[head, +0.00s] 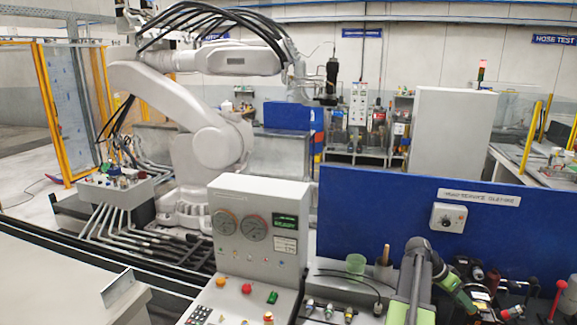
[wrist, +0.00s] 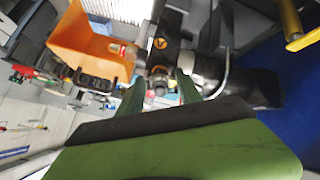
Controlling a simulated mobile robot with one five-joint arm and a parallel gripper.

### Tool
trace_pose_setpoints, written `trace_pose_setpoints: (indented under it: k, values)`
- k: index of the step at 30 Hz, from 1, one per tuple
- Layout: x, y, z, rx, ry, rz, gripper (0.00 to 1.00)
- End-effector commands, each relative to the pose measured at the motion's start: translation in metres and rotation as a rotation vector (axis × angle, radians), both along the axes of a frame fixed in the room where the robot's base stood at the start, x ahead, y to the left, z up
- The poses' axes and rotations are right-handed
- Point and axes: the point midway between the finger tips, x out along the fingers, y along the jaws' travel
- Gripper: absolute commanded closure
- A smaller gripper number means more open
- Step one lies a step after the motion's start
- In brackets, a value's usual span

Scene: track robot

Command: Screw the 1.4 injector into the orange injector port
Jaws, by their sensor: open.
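My gripper (wrist: 160,78) is open in the wrist view, its two green fingers apart. A small round metal part (wrist: 158,82) shows between the fingertips; I cannot tell whether they touch it. A dark block with an orange mark (wrist: 160,43) lies just beyond it; I cannot tell whether this is the orange injector port. In the head view, several small injector-like pieces, one of them (head: 348,314), stand on the bench in front of the panel. Their labels are too small to read, so I cannot tell which is the 1.4 injector. My arm's end is among dark parts at lower right.
An orange bin (wrist: 85,45) is at upper left in the wrist view. In the head view, a blue panel (head: 390,205) with a dial stands behind the bench. A green cup (head: 355,263) and a gauge console (head: 258,230) are left of my arm. Red-knobbed levers (head: 559,287) stand at right.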

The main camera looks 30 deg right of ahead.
Motion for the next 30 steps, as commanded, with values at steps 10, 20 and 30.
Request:
trace_pose_setpoints:
  k: [10,20,30]
  values:
    - [0.0000,0.0000,0.0000,0.020,0.016,0.025,0.58]
    - [0.0000,0.0001,-0.0001,0.254,0.207,0.327,0.58]
    - [0.0000,0.0001,-0.0001,0.575,0.471,0.743,0.58]
